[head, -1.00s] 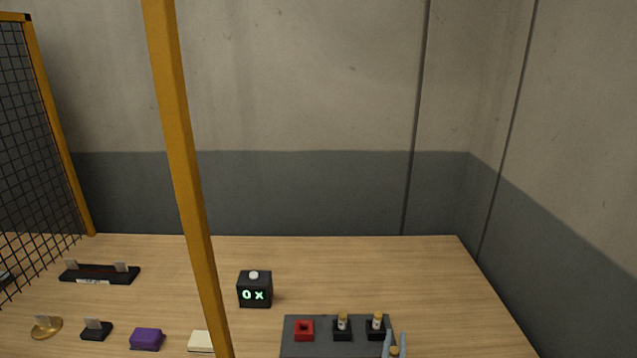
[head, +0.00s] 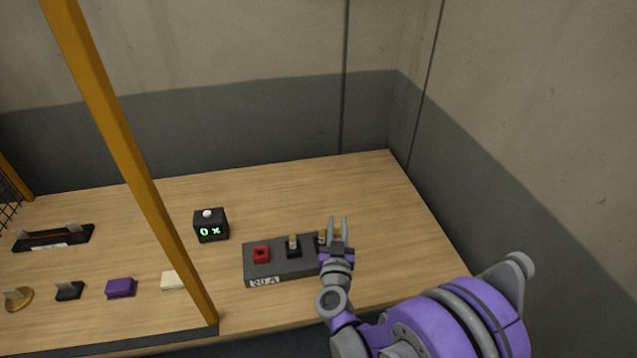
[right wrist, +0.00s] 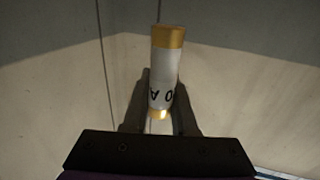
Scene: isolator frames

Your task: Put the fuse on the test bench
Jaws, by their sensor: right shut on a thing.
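My right gripper (head: 338,228) is shut on a fuse (right wrist: 165,80), a white cylinder with gold end caps and black lettering ending in "0 A". In the right wrist view the fuse stands nearly upright between the fingers. In the head view the gripper is at the right end of a grey block (head: 280,268) labelled "20 A", with its fingers pointing away; the held fuse is hard to make out there. One fuse (head: 293,242) stands in the block's middle black socket. Another (head: 322,237) shows beside my fingers. A red socket (head: 261,254) is empty. My left gripper is out of view.
A yellow post (head: 130,160) crosses the wooden table (head: 300,190). A black box (head: 211,227) reads "0 x".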

